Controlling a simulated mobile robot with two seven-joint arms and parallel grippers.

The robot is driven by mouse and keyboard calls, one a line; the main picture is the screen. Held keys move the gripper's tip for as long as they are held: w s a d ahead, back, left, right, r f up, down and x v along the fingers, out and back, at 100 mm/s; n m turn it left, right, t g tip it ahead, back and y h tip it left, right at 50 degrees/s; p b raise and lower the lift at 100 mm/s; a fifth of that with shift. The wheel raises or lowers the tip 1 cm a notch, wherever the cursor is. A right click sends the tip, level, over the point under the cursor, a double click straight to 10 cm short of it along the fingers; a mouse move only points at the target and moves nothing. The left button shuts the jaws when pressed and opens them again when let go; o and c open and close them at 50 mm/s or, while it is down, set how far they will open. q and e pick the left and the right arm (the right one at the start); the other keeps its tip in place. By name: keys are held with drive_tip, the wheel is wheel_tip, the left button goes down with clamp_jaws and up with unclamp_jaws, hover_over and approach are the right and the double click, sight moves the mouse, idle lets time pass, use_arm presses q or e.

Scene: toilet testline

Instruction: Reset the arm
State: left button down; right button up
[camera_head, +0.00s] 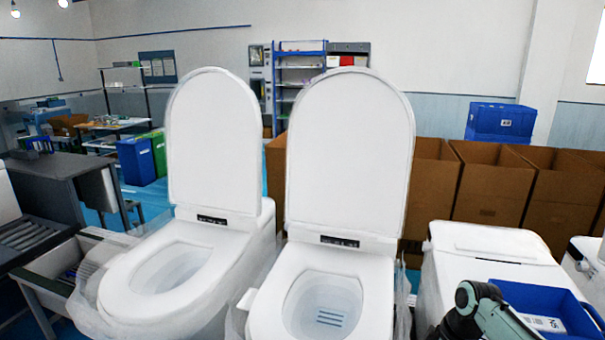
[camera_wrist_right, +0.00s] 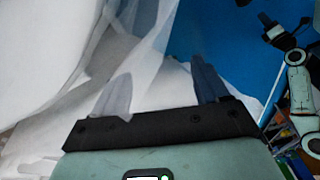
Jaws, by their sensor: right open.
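My right arm (camera_head: 482,312) shows at the bottom right of the head view, in front of a blue bin; its gripper is out of that view. In the right wrist view my right gripper (camera_wrist_right: 159,70) is open, with nothing between its two fingers. Crumpled translucent white plastic wrap (camera_wrist_right: 95,50) lies beyond the fingers, and I cannot tell whether they touch it. At the right edge of the wrist view is a pale jointed arm (camera_wrist_right: 298,85), which looks like my left arm. A small dark gripper (camera_wrist_right: 284,32) is at its end, too small to read.
Two white toilets with raised lids, a left one (camera_head: 180,272) and a right one (camera_head: 322,300), stand in plastic wrap ahead. A white unit (camera_head: 480,245) and the blue bin (camera_head: 555,305) are at right. Cardboard boxes (camera_head: 495,185) line the back. Blue floor (camera_wrist_right: 215,35) shows in the wrist view.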

drive_tip(key=s+a+f+m+y, duration=0.1)
drive_tip(key=s+a+f+m, duration=0.15)
drive_tip(key=f, duration=0.75)
drive_tip(key=s+a+f+m, duration=0.2)
drive_tip(key=s+a+f, duration=0.15)
drive_tip(key=f, duration=0.65)
drive_tip(key=s+a+f+m+y, duration=0.1)
drive_tip(key=s+a+f+m, duration=0.2)
drive_tip(key=f, duration=0.7)
drive_tip(key=s+a+f+m, duration=0.2)
drive_tip(key=s+f, duration=0.1)
drive_tip(key=s, duration=0.4)
drive_tip(key=s+a+f+m, duration=0.2)
drive_tip(key=s+f+m, duration=0.1)
drive_tip(key=s, duration=0.4)
drive_tip(key=s+a+f+m+g+h, duration=0.1)
drive_tip(key=s+a+f+m, duration=0.2)
drive_tip(key=s, duration=0.4)
drive_tip(key=shift+s+f, duration=0.3)
drive_tip(key=shift+f, duration=0.2)
drive_tip(key=c, duration=0.6)
drive_tip(key=shift+w, duration=0.1)
